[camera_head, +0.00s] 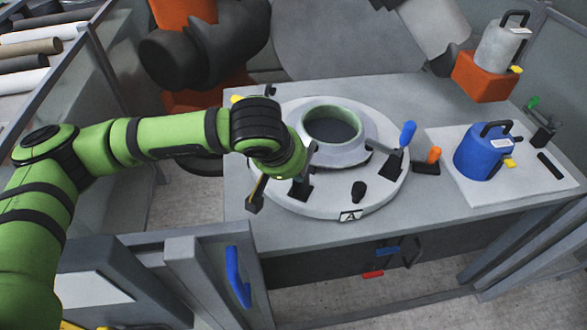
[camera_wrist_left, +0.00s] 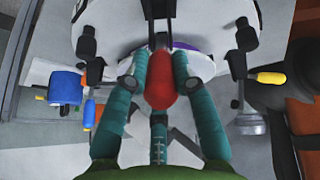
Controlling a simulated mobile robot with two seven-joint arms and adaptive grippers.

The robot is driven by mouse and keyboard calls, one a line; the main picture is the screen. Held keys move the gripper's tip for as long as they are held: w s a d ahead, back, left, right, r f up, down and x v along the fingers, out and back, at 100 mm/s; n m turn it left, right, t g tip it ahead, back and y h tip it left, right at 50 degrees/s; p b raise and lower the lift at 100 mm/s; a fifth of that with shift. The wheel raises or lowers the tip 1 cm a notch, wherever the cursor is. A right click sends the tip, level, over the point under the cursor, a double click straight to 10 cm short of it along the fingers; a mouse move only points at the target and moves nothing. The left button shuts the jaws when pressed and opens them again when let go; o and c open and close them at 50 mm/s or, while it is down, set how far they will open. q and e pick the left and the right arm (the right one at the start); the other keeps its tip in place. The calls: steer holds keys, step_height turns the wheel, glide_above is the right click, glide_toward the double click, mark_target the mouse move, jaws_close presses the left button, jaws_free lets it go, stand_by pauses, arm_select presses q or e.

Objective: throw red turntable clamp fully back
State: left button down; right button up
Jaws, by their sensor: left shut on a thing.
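The red clamp handle (camera_wrist_left: 160,78) shows in the left wrist view, between the teal fingers of my left gripper (camera_wrist_left: 160,70), which is shut on it. Dark metal clamp parts (camera_wrist_left: 161,35) run beyond the handle. In the head view, my green wrist hides the red handle and most of the gripper at the near left of the white turntable (camera_head: 330,209). A dark clamp base (camera_head: 301,187) shows beside the wrist. A round mould (camera_head: 362,148) with a green-lined opening sits on the turntable. My right gripper is in neither view.
A blue-handled clamp (camera_head: 407,135) stands on the turntable's right side, and an orange-handled lever (camera_head: 434,155) stands beside it. A yellow handle (camera_wrist_left: 270,78) shows right of my gripper in the wrist view. A blue container (camera_head: 480,155) stands on a white board further right.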

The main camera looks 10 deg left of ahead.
arm_select(q)
steer(key=shift+s+f, duration=0.15)
steer(key=c, duration=1)
jaws_free()
steer(key=shift+r, duration=0.3)
steer(key=v, duration=1.1)
steer(key=shift+s+a+r, duration=0.2)
steer(key=shift+r, duration=0.05)
